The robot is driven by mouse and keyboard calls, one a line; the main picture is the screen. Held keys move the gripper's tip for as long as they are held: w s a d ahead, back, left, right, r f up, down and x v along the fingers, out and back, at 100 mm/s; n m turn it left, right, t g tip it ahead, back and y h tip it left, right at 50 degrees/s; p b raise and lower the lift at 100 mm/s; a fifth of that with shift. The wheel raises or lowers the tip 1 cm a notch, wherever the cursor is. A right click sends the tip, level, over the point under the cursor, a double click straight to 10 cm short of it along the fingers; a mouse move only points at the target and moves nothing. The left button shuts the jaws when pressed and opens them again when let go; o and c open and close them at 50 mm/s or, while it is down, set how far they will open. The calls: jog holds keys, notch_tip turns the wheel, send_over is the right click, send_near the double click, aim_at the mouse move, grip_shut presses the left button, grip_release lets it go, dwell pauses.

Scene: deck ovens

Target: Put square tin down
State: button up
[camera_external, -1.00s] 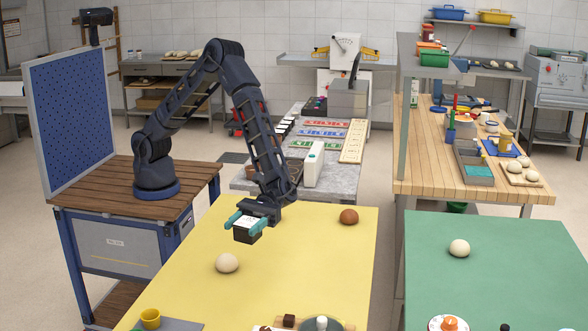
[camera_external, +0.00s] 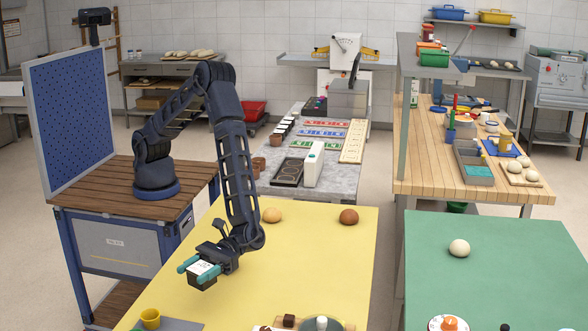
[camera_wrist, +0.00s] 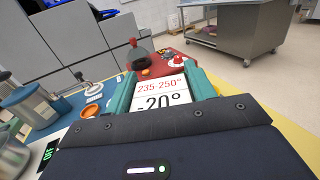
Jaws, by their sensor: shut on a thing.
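In the wrist view a white printed face (camera_wrist: 160,98) reading "235-250°" and "-20°" sits between the teal fingers (camera_wrist: 160,92). My gripper is shut on it, over the left part of the yellow table (camera_external: 290,262). I cannot tell whether the tin's underside touches the table.
A tan ball (camera_external: 272,215) and a brown ball (camera_external: 348,217) lie at the yellow table's far side. The table's middle is clear. A green table (camera_external: 500,270) stands right.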

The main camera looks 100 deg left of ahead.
notch_tip(320, 180, down, 11)
jog(key=shift+r, duration=0.2)
dwell(0.3)
jog(key=o, duration=1.1)
jog(key=shift+f, duration=0.1)
